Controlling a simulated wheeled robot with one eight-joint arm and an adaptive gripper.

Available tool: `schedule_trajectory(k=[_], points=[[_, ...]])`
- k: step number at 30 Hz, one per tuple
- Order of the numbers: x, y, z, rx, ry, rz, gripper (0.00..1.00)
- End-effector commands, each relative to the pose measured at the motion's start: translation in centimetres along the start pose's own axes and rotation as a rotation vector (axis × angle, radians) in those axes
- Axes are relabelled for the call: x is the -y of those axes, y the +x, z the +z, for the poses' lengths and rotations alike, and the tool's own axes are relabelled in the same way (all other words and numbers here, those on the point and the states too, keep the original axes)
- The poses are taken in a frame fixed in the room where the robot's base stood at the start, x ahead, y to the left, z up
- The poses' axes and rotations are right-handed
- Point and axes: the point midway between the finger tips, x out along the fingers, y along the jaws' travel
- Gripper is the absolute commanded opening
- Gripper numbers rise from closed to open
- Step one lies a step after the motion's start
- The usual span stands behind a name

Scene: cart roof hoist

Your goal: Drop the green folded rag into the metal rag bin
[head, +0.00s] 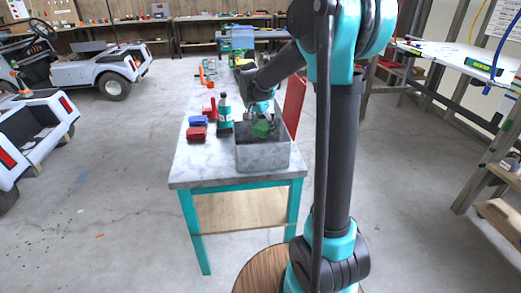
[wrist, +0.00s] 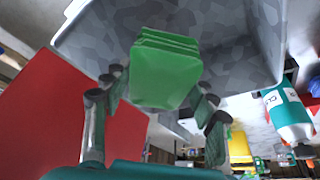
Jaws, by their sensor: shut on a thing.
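The green folded rag (wrist: 164,72) is held between the fingers of my gripper (wrist: 162,98) in the wrist view. In the head view the rag (head: 262,129) shows at the opening of the metal rag bin (head: 263,158), a grey open box near the front end of the workbench. My gripper (head: 264,118) is shut on the rag and points down over the bin. The bin's mottled grey wall (wrist: 235,60) lies behind the rag in the wrist view. How far the rag is below the rim is hard to tell.
Left of the bin on the bench (head: 210,168) stand a teal-labelled bottle (head: 224,113), a blue folded rag (head: 198,121) and a red one (head: 197,133). A red panel (head: 293,102) stands right behind the bin. White carts (head: 90,75) are at the left.

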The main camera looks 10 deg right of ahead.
Motion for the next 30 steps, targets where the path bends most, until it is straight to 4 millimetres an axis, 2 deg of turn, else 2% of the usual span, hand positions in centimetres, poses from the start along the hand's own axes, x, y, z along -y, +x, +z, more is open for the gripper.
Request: schedule_trajectory(k=[8,9,14,25,30], points=[[0.0,0.1,0.0,0.0,0.0,0.0,0.31],[0.0,0.1,0.1,0.0,0.0,0.0,0.61],[0.0,0.1,0.0,0.0,0.0,0.0,0.81],[0.0,-0.1,0.1,0.0,0.0,0.0,0.82],[0.0,-2.1,0.1,0.0,-0.001,-0.001,0.82]])
